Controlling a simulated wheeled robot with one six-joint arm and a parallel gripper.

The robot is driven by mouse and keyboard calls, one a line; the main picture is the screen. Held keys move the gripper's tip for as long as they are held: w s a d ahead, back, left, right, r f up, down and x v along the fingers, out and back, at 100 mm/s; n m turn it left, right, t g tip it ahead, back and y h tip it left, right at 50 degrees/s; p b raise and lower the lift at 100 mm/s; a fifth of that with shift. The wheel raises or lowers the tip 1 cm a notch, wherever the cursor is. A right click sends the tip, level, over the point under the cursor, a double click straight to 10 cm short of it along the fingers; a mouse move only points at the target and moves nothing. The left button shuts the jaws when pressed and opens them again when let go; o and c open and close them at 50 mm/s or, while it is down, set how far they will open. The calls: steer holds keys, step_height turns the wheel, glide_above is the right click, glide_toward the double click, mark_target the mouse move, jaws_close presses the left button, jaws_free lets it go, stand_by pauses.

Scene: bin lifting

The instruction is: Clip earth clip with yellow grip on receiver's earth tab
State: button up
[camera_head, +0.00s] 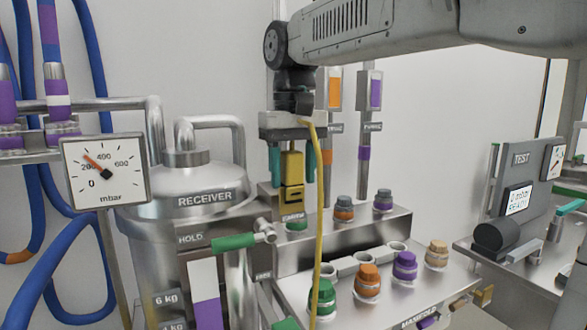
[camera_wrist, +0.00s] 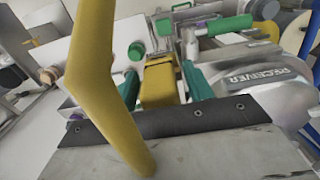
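The earth clip with its yellow grip (camera_head: 292,168) is upright between the two teal fingers of my gripper (camera_head: 292,172), which appear shut on it. The yellow grip also shows between the fingers in the wrist view (camera_wrist: 160,84). A yellow cable (camera_head: 319,230) runs from the gripper down across the front of the bench; in the wrist view the cable (camera_wrist: 92,70) crosses close to the camera. The steel receiver (camera_head: 205,197) stands left of my gripper, and its label shows at the right in the wrist view (camera_wrist: 262,80). I cannot make out the earth tab.
A green-handled HOLD valve (camera_head: 233,242) projects from the receiver below left of my gripper. The manifold bench (camera_head: 345,310) carries several coloured knobs below right. A pressure gauge (camera_head: 104,172) and blue hoses are at the left, a TEST unit (camera_head: 520,185) at the right.

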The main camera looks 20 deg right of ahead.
step_height(320, 180, up, 8)
steer(key=shift+f, duration=0.1)
stand_by(0.6)
steer(key=s+d+f, duration=0.1)
steer(key=s+f, duration=0.9)
steer(key=f, duration=0.3)
steer(key=s+d+f+t, duration=0.1)
steer(key=s+d+f, duration=0.1)
steer(key=s+f, duration=0.9)
step_height(320, 180, down, 2)
steer(key=shift+s+f, duration=0.1)
steer(key=shift+s, duration=0.15)
